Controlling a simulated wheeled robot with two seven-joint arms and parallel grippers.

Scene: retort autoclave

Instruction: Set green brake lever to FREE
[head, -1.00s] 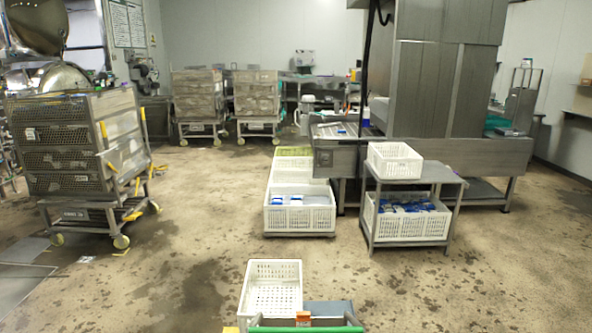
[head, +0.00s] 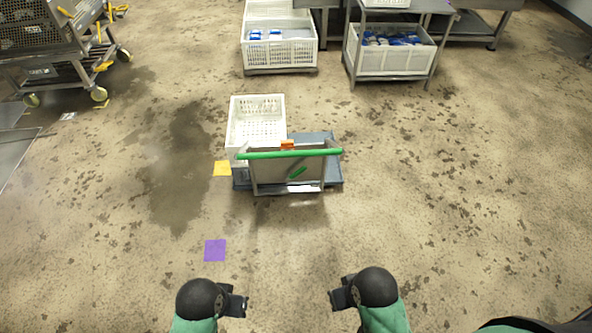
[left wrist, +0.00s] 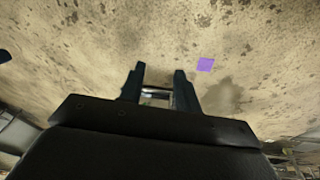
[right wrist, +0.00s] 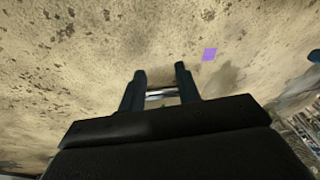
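A small cart (head: 335,174) with a grey-blue deck stands on the floor ahead, with a green push bar (head: 290,154) across its near side. A short green lever (head: 297,173) shows slanted below the bar, on the cart's upright panel; I take it for the brake lever. Its setting marks cannot be read. My left gripper (head: 240,304) and right gripper (head: 338,299) are low in the head view, well short of the cart. Both are empty, with fingers apart in the left wrist view (left wrist: 160,72) and right wrist view (right wrist: 160,71).
A white crate (head: 256,105) sits at the cart's far left. A yellow floor square (head: 222,168) and a purple one (head: 215,250) lie left of it. Further off are stacked crates (head: 280,52), a shelf table (head: 392,77) and a wheeled rack (head: 65,72). Floor before the cart is clear.

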